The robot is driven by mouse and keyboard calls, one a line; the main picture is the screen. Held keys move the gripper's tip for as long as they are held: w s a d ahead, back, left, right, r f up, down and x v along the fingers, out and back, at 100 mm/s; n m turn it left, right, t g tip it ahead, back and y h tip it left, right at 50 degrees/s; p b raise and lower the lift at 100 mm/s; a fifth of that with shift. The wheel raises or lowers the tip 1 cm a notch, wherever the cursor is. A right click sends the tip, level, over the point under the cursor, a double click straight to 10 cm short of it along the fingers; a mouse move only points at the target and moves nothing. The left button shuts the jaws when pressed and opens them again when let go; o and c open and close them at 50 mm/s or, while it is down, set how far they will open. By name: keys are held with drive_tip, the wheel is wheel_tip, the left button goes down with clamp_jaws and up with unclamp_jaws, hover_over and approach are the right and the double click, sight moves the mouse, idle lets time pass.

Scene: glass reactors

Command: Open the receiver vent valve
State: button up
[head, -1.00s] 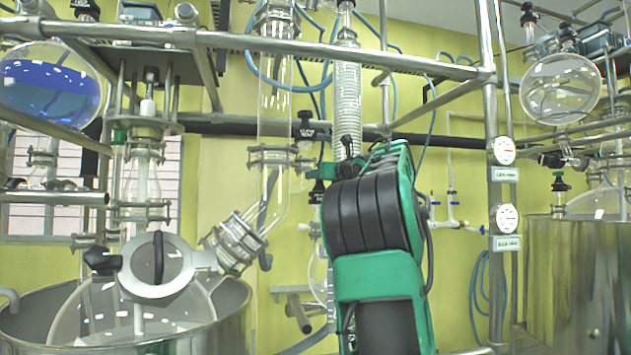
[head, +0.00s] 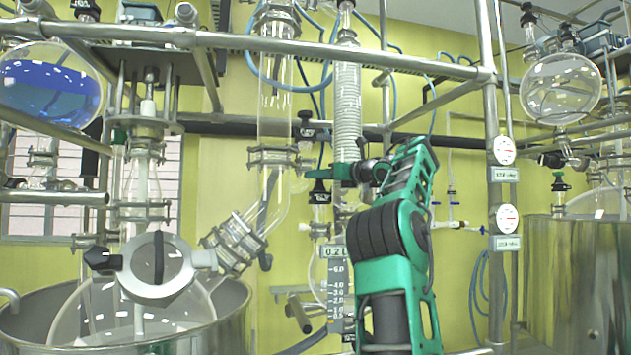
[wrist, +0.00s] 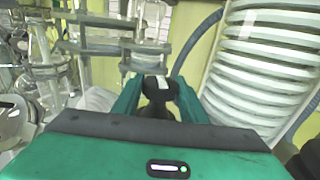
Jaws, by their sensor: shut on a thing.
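A black valve knob (head: 319,191) stands on the glasswork in the middle of the head view, above the glass receiver (head: 318,285). My gripper (head: 322,173) reaches it from the right, with its green fingers at the knob's top. In the wrist view, the green fingers (wrist: 158,98) are closed around the black knob (wrist: 154,84), which carries a pale label on top. The label's text is too small to read. The fingers hide part of the knob, and I cannot tell how far it is turned.
A coiled glass condenser (head: 347,105) rises close beside my gripper and fills the right of the wrist view (wrist: 262,60). A scale panel (head: 337,285) hangs below. A steel post (head: 494,190) with gauges stands to the right. Another black-knobbed valve (head: 306,130) sits just above.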

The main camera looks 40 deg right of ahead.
drive_tip(key=shift+s+d+r, duration=0.1)
drive_tip(key=shift+s, duration=0.05)
drive_tip(key=o, duration=0.9)
drive_tip(key=shift+c, duration=0.2)
drive_tip(key=shift+a+r+m+h, duration=0.2)
drive_tip(key=shift+m+h, duration=0.2)
drive_tip(key=shift+h, duration=0.2)
drive_tip(key=shift+f+m+h, duration=0.15)
drive_tip(key=shift+m+h, duration=0.65)
drive_tip(key=shift+h, duration=0.5)
drive_tip(key=shift+m+g+h, duration=0.3)
drive_tip(key=shift+m+h, duration=0.2)
drive_tip(key=shift+h, duration=0.2)
drive_tip(key=shift+a+m+h, duration=0.1)
drive_tip(key=shift+m+h, duration=0.4)
drive_tip(key=shift+h, duration=0.1)
